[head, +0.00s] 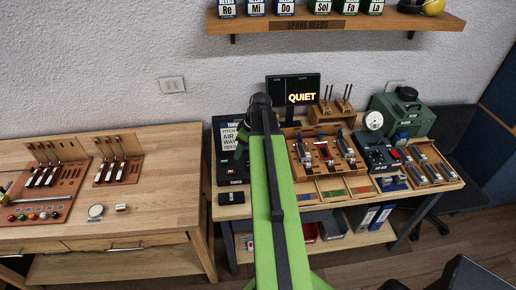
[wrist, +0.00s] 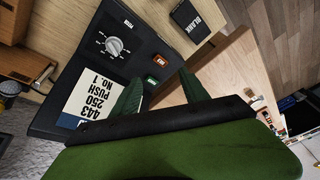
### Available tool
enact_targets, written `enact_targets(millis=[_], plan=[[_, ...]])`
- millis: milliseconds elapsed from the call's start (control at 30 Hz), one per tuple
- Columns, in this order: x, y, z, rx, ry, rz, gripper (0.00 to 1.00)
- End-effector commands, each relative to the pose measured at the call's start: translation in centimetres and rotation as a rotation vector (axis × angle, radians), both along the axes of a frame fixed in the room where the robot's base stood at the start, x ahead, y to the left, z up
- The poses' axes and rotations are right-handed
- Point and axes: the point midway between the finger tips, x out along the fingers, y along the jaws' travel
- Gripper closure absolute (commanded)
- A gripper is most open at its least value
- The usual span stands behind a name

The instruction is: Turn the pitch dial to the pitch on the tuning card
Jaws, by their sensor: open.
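The pitch dial (wrist: 114,46) is a grey knob with a white scale around it on a black panel (wrist: 72,122) in the wrist view. In the head view my green arm hides part of the black unit (head: 220,160).
A green button (wrist: 151,81) and a red button (wrist: 160,60) show near the fingertips. A black box marked "BLANK" (wrist: 190,19) lies beside the panel. A screen (head: 293,90) reads "QUIET". A wooden reed rack (head: 320,150) stands right of my arm.

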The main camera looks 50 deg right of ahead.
Motion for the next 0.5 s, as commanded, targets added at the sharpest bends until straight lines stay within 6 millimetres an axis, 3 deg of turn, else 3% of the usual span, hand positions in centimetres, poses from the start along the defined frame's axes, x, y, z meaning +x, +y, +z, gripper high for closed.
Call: enact_targets(millis=[33, 100, 200, 300, 500], plan=[[-1.6, -3.6, 2.0, -0.009, -0.031, 0.002, 0.47], [-3.7, -7.0, 3.0, -0.025, -0.07, 0.024, 0.47], [-5.7, -9.8, 3.7, -0.043, -0.106, 0.047, 0.47], [-6.5, -10.8, 3.8, -0.053, -0.12, 0.057, 0.47], [-6.3, -10.7, 2.7, -0.054, -0.121, 0.06, 0.47]])
